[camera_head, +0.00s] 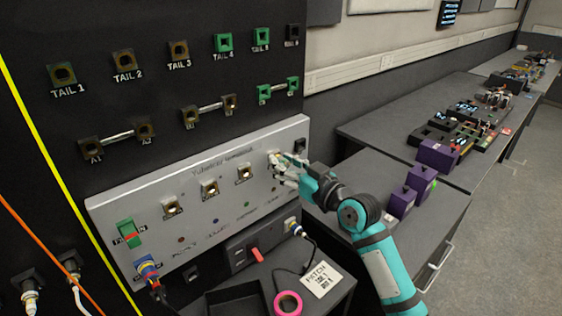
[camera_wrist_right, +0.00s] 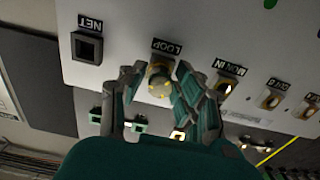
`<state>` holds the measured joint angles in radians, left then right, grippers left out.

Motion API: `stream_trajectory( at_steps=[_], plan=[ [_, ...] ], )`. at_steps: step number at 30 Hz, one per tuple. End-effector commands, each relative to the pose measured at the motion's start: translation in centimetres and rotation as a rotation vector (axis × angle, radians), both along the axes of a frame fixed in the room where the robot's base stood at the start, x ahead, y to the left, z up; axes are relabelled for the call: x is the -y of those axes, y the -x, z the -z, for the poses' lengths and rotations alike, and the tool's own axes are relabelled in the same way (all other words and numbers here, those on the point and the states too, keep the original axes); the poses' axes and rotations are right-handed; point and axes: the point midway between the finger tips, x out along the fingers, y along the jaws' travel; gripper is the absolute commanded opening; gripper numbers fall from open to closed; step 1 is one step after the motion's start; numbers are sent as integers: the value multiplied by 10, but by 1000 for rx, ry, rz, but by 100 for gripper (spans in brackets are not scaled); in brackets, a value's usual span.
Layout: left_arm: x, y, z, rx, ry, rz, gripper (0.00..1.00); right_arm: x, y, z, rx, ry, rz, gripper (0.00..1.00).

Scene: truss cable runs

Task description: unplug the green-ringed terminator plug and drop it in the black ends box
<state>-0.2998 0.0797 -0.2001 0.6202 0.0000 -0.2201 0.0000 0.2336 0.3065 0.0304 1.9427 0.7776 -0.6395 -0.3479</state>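My right gripper (camera_head: 283,163) is at the right end of the silver panel (camera_head: 140,198). In the wrist view its two fingers (camera_wrist_right: 162,84) stand on either side of a yellowish plug (camera_wrist_right: 159,83) seated at the socket labelled LOOP. I cannot tell whether the fingertips touch the plug or stand just apart from it. A green ring on the plug does not show clearly. A black open box (camera_head: 236,301), likely the ends box, is on the shelf below the panel, cut by the lower edge; no plug shows in it. My left gripper is out of view.
The panel carries sockets in a row and a blue-collared plug (camera_head: 146,270) at lower left. A pink tape ring (camera_head: 288,303) and white label card (camera_head: 321,279) lie on the shelf, near a black cable (camera_head: 309,250). Purple blocks (camera_head: 402,201) stand on the right-hand bench.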

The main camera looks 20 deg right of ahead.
Motion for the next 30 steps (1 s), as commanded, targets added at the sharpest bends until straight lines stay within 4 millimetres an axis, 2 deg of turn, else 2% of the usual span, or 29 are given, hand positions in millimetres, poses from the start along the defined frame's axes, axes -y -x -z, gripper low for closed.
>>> stream_trajectory(
  at_steps=[1, 6, 13, 22, 30],
  plan=[
    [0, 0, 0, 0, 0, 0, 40, 0, 0, 0, 0, 0, 0, 22],
    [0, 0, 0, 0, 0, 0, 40, 0, 0, 0, 0, 0, 0, 0],
    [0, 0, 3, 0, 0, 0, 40, 0, 0, 1, 10, 28, -1, 0],
    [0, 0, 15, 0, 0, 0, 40, -1, 0, 1, 79, 216, -1, 0],
    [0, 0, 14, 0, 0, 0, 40, -1, 0, -1, 85, 231, -1, 0]
  ],
)
